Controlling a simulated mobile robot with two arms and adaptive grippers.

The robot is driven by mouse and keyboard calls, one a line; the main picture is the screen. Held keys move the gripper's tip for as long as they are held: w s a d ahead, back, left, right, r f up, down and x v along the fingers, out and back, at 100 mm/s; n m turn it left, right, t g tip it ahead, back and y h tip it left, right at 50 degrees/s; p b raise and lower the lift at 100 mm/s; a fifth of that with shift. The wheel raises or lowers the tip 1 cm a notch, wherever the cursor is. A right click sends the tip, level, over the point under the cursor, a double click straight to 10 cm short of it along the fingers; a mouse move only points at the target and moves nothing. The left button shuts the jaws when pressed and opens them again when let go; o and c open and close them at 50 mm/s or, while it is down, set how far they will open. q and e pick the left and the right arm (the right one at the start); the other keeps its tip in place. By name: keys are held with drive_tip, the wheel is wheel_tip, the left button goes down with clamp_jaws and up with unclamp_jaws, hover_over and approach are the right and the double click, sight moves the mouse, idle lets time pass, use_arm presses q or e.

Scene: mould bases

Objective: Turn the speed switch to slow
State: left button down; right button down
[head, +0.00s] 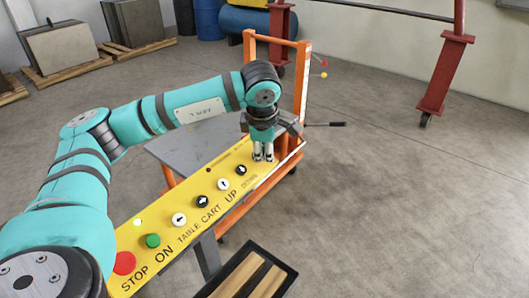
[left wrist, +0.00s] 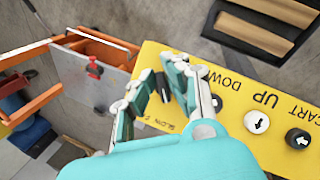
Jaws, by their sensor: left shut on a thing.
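The yellow control panel (head: 213,182) runs diagonally across the head view and also fills the right side of the left wrist view (left wrist: 240,92). My left gripper (head: 263,156) points down at the panel's far end. In the left wrist view its fingers (left wrist: 164,88) are closed around the dark speed switch (left wrist: 163,94), which shows only in part between them. The word SLOW and the start of another label show on the panel beside the fingers. Which way the switch points cannot be made out. My right gripper is in neither view.
A red STOP button (head: 124,263), a green ON button (head: 153,240) and several black and white buttons line the panel. An orange cart frame (head: 302,85) and a grey table top (head: 183,143) stand close behind it. A black tray with wooden strips (head: 272,281) lies at the front.

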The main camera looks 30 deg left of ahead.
use_arm(q)
drive_tip(key=shift+a, duration=0.1)
drive_tip(key=c, duration=1.4)
unclamp_jaws()
drive_tip(key=shift+w+f, duration=0.1)
drive_tip(key=shift+f, duration=0.05)
drive_tip(key=v, duration=1.2)
